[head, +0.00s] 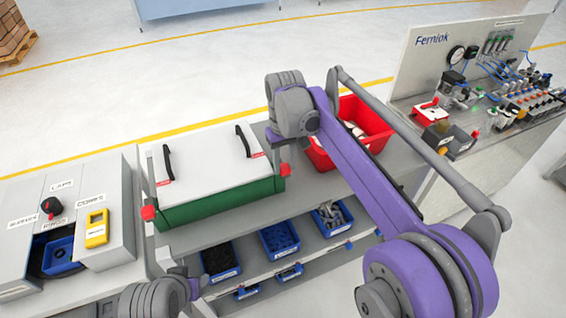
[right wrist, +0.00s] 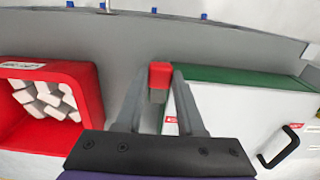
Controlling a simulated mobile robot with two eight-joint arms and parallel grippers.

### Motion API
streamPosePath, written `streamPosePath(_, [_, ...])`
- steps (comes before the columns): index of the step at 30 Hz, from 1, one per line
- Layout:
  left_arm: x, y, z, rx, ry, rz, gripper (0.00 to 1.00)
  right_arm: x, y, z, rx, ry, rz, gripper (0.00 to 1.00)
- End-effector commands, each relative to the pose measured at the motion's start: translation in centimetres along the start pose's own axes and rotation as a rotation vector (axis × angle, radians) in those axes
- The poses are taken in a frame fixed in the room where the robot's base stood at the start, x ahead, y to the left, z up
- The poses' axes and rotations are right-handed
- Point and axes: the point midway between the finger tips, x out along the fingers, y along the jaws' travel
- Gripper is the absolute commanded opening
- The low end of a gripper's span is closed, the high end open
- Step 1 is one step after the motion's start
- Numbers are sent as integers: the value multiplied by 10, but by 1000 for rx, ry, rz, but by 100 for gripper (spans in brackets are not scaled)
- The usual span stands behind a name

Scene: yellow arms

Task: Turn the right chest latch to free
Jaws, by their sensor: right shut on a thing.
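The chest has a white lid (head: 205,160) with two black handles and a green body (head: 225,203). The lid is down. Its right latch (head: 284,169) has a red end at the chest's right front corner. In the right wrist view, my right gripper (right wrist: 158,72) is shut on this red latch (right wrist: 159,77), one finger on each side. In the head view my right wrist hides most of the fingers. The left latch (head: 148,213), also red-ended, is at the left front corner.
A red bin (head: 372,122) with pale pieces stands close right of the chest. Blue bins (head: 280,240) sit on a shelf below. A grey cabinet with a yellow device (head: 97,228) is at left; a Fernlok panel (head: 440,50) is at right.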

Motion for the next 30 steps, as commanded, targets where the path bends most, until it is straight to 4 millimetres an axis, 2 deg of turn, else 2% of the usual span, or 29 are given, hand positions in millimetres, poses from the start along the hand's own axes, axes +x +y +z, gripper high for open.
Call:
streamPosePath(12, [0,0,0,0,0,0,50,0,1,0,-10,0,1,0])
streamPosePath(13, [0,0,0,0,0,0,50,0,1,0,-10,0,1,39])
streamPosePath(18, [0,0,0,0,0,0,50,0,1,0,-9,0,1,68])
streamPosePath(26, [0,0,0,0,0,0,50,0,1,0,-8,0,1,68])
streamPosePath(30, [-1,0,-1,0,1,0,50,-10,1,0,-8,0,1,68])
